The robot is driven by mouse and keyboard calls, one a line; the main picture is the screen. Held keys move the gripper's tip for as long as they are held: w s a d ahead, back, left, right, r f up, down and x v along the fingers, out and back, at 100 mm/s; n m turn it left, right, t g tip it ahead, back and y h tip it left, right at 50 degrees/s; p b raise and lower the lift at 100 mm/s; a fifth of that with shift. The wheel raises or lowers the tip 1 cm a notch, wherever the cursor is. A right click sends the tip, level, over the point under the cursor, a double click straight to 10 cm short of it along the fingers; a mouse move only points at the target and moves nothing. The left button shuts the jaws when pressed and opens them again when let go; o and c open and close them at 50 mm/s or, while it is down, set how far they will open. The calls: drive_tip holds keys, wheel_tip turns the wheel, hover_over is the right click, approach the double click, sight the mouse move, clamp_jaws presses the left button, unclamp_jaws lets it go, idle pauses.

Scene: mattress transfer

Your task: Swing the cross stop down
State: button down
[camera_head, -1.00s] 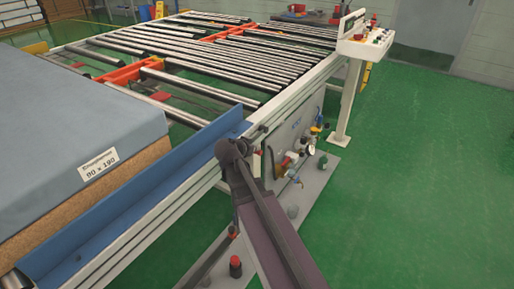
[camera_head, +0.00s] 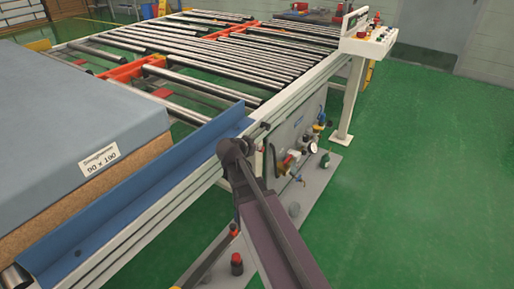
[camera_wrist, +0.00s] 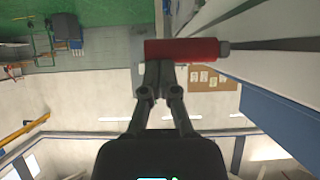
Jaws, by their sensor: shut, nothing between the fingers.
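In the wrist view my gripper (camera_wrist: 159,70) is shut and empty. Its fingertips lie close together at the lower edge of a red cylindrical handle (camera_wrist: 187,50) on a dark rod that runs to the right. I cannot tell whether the tips touch the handle. In the head view my dark arm reaches up to the near side of the roller table, and my fingers do not show there. Orange-red crossbars (camera_head: 134,72) lie between the rollers, but I cannot tell which part is the cross stop.
A blue-grey mattress (camera_head: 70,110) with a white label lies at the left behind a blue guide rail (camera_head: 150,195). The roller table (camera_head: 215,55) extends beyond it. A control panel (camera_head: 368,42) stands at the right end. Valves and a gauge (camera_head: 312,147) sit below. Green floor (camera_head: 430,200) is clear at right.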

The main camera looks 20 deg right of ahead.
drive_tip(key=a+f+p+v, duration=0.1)
drive_tip(key=p+v, duration=0.3)
drive_tip(key=v, duration=0.7)
drive_tip(key=shift+s+f, duration=0.3)
drive_tip(key=shift+s, duration=0.1)
drive_tip(key=shift+a+f, duration=0.1)
drive_tip(key=shift+a, duration=0.05)
idle(0.4)
drive_tip(key=s+a+f+n+g+y, duration=0.55)
drive_tip(key=s+f+n+y, duration=0.4)
drive_tip(key=s+n, duration=0.2)
wheel_tip(320, 180, up, 21)
drive_tip(key=p, duration=2)
drive_tip(key=shift+d+g, duration=0.2)
drive_tip(key=shift+g, duration=0.25)
